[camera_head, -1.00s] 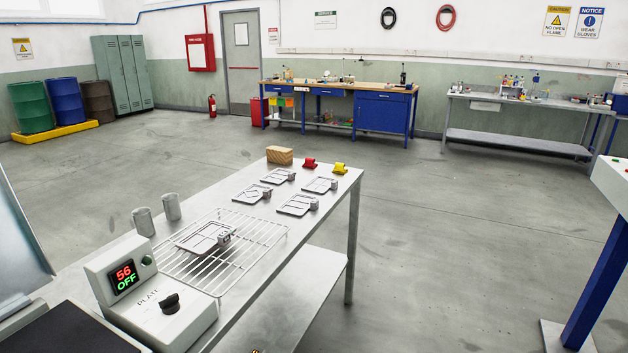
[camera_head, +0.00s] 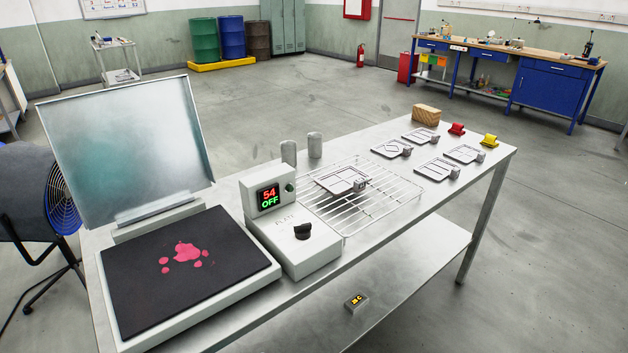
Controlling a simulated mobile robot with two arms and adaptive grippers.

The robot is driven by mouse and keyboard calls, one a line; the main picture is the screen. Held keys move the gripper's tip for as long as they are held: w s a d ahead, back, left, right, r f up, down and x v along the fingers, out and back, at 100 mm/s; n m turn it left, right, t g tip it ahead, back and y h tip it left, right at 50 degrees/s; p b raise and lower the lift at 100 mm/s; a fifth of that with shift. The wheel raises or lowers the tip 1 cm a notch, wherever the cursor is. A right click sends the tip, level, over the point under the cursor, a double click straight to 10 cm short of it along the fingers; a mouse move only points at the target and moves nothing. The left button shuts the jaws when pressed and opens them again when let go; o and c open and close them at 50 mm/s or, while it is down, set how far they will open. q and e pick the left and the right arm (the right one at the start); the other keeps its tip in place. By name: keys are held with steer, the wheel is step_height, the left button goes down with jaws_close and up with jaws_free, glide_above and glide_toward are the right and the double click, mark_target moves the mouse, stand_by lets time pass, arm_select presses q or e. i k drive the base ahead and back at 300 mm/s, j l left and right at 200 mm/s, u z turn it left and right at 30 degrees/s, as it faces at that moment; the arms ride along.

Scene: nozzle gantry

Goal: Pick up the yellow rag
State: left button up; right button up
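No thing in view is clearly a yellow rag. A small yellow object (camera_head: 490,141) sits at the far right end of the metal table; it looks like a stamp or clip, though it is too small to be sure. Small yellow, green and orange pieces (camera_head: 432,61) hang under the left part of the far blue workbench and may be cloths. Neither of my grippers is in view.
The metal table (camera_head: 225,312) carries a hot plate (camera_head: 140,300) with pink blobs and a raised lid, a control box (camera_head: 295,245), a wire rack (camera_head: 390,205), several metal plates, a wood block (camera_head: 426,114) and a red object (camera_head: 457,129). Open floor lies beyond.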

mark_target(489, 140)
steer(key=i+l, duration=0.25)
steer(key=l, duration=0.15)
steer(key=i+l, duration=0.55)
steer(key=l, duration=0.25)
